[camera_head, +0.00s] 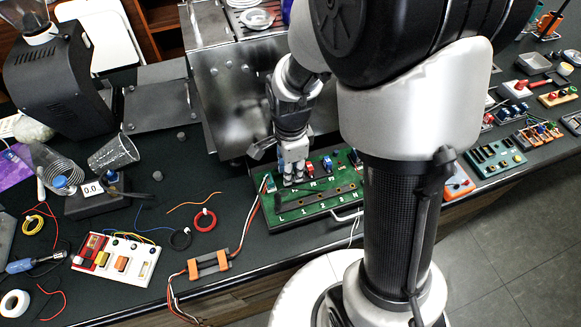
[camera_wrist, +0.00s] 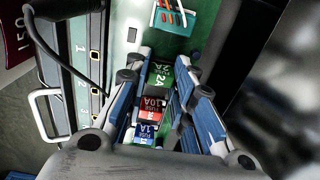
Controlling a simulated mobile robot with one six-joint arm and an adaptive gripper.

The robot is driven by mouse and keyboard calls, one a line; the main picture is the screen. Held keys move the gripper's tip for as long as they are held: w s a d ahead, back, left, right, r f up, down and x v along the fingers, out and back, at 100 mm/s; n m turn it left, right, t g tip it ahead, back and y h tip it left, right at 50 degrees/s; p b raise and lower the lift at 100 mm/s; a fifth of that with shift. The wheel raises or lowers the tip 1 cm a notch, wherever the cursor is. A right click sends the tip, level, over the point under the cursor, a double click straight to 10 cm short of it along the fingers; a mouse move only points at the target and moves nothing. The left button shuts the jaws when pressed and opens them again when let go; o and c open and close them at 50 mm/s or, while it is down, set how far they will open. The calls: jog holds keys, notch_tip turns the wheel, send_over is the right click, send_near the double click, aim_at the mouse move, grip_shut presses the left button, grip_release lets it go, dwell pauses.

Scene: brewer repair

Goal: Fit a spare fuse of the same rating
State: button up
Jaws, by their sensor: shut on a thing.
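The green fuse board (camera_head: 285,214), marked L, 1, 2, 3 and N, lies on the dark bench. My gripper (camera_head: 293,172) points down over the board's left part. In the wrist view my gripper (camera_wrist: 166,62) has its fingers close on either side of a green fuse (camera_wrist: 160,75) marked 2A, and it appears shut on it. A red 10A fuse (camera_wrist: 151,107) and a blue 1A fuse (camera_wrist: 146,132) show in line with it between the fingers. Whether the green fuse is seated or lifted cannot be told.
A white fuse box (camera_head: 118,260) with coloured parts sits at lower left. The metal brewer (camera_head: 232,95) stands close behind the board.

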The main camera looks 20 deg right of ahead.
jog(key=o, duration=0.9)
jog(key=shift+c, duration=0.2)
notch_tip(320, 180, up, 12)
dwell(0.6)
